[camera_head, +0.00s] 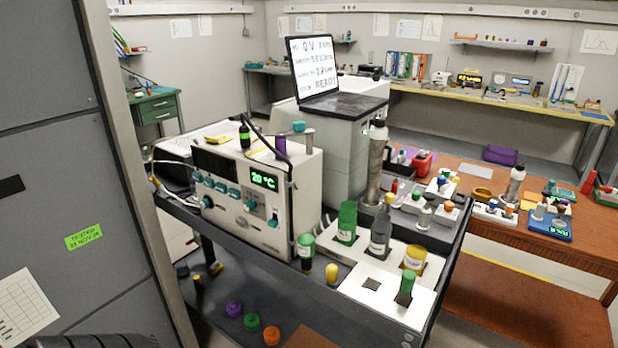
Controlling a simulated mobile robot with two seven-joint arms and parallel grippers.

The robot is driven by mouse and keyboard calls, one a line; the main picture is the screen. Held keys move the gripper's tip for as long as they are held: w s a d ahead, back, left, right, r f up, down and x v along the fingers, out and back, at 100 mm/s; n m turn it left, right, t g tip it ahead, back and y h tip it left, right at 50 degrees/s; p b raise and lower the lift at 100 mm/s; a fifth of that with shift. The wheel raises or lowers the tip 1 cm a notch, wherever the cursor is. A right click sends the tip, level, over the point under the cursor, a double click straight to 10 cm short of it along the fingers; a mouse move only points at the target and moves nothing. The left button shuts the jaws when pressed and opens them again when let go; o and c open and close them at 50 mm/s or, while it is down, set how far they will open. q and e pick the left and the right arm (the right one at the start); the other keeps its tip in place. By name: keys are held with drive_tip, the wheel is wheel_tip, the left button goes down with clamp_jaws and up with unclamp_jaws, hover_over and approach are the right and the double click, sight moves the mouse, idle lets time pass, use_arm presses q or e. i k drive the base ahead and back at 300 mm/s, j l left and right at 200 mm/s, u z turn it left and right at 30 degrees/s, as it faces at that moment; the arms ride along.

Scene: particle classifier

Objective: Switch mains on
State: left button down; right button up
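A beige box-shaped instrument (258,225) stands on a dark bench at the centre left. Its front has a lit green display (264,180) reading 20 °C, a dark panel at the upper left, and several teal knobs and switches (215,188). No label shows clearly enough to tell which control is the mains switch.
A white rack (365,290) with bottles stands right of the instrument. Coloured caps lie on a lower surface (215,325) in front. A laptop (312,70) shows READY. A tall grey cabinet (70,160) blocks the left side. A brown table (560,245) stands at the right.

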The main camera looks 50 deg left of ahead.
sight(273, 223)
drive_tip(key=u, duration=1.75)
drive_tip(key=i+j+u, duration=0.3)
drive_tip(key=i+j, duration=0.55)
drive_tip(key=i, duration=0.1)
